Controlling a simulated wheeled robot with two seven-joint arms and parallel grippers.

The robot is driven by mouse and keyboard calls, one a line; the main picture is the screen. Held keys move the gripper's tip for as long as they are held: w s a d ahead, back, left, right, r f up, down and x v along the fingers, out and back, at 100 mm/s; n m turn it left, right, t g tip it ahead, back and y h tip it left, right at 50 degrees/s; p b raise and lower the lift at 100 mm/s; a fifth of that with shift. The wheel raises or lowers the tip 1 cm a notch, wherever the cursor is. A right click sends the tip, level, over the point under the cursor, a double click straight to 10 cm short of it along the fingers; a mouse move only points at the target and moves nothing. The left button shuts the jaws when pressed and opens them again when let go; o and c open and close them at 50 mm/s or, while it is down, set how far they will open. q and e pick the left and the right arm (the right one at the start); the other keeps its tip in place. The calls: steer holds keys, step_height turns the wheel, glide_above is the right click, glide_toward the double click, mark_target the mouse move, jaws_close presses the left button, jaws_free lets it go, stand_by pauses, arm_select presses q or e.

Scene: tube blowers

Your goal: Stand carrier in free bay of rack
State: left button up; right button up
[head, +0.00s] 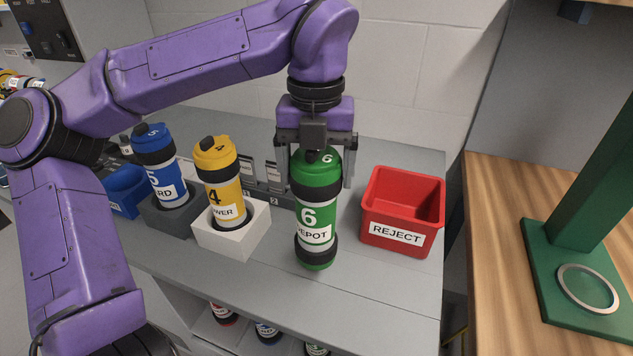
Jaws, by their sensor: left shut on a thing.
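A green carrier (317,191) with black bands, marked 6 and DEPOT, is upright in my left gripper (319,168). The gripper points down and its fingers are shut on the carrier's upper end. I cannot tell whether the carrier's base touches the counter. A low dark grey rack (284,199) with cards and bay number 2 is behind it, partly hidden by the carrier and the yellow carrier; I cannot see clearly which bay is free. A yellow carrier (221,180) marked 4 stands in a white block (241,243). A blue carrier (161,172) marked 5 stands in a dark grey block (158,222). My right gripper is not in view.
A red REJECT bin (399,240) stands right of the green carrier. A blue bin (124,193) is at the left. The grey counter (345,293) is clear in front. More carriers (267,332) show below it. A green stand (560,270) with a ring is on the wooden table (490,250).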

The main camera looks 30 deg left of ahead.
arm_select(q)
steer(key=f, duration=0.4)
steer(key=shift+w+a+f, duration=0.1)
steer(key=shift+w+a, duration=0.2)
steer(key=shift+w, duration=0.1)
steer(key=shift+d+f, duration=0.1)
steer(key=shift+f, duration=0.05)
steer(key=o, duration=1.4)
step_height(320, 180, up, 12)
steer(key=shift+r+p, duration=0.2)
steer(key=shift+p, duration=0.45)
